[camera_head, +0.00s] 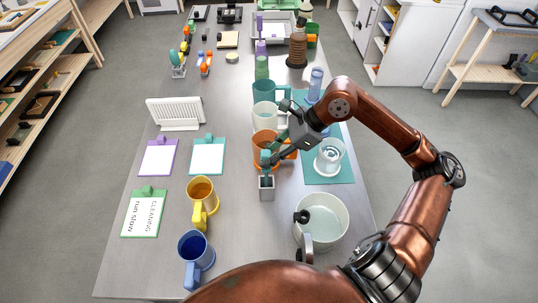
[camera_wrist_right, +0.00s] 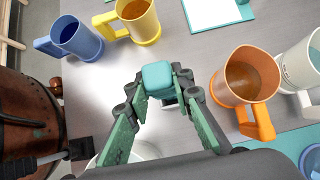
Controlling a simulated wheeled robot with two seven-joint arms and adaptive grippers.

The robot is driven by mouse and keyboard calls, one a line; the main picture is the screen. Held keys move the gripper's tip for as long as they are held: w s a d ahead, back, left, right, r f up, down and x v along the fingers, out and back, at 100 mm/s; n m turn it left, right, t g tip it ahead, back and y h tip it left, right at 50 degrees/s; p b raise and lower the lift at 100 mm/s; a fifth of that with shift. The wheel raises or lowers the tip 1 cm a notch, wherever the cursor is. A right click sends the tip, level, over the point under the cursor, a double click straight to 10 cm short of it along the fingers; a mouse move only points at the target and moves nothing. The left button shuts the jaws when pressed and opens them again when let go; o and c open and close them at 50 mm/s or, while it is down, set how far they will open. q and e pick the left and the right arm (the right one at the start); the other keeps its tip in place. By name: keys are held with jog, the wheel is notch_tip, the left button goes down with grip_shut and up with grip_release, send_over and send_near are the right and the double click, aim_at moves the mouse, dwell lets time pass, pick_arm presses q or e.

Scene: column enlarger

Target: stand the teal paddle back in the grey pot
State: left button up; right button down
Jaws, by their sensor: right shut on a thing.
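The teal paddle (camera_head: 265,159) is held upright by my right gripper (camera_head: 271,160), whose fingers are shut on it near its top. In the right wrist view, the paddle's blocky teal end (camera_wrist_right: 157,77) sits between the fingertips (camera_wrist_right: 158,90). The small square grey pot (camera_head: 267,190) stands on the table directly below the paddle in the head view. The paddle's lower part reaches the pot's mouth there; I cannot tell how deep it is inside. The fingers and paddle hide most of the pot in the wrist view. My left gripper is not in view.
An orange mug (camera_head: 264,139) stands close behind the pot. A yellow mug (camera_head: 202,193) and blue mug (camera_head: 195,251) are to its left. A pale round bowl (camera_head: 321,207) is to its right, near a clear jug (camera_head: 330,152) on a teal mat (camera_head: 335,176).

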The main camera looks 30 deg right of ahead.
jog(key=c, duration=1.6)
grip_release()
jog(key=p+v, duration=0.2)
jog(key=v, duration=0.6)
dwell(0.4)
jog(key=v, duration=1.2)
jog(key=shift+w+r, duration=0.1)
jog(key=shift+w, duration=0.05)
dwell(0.7)
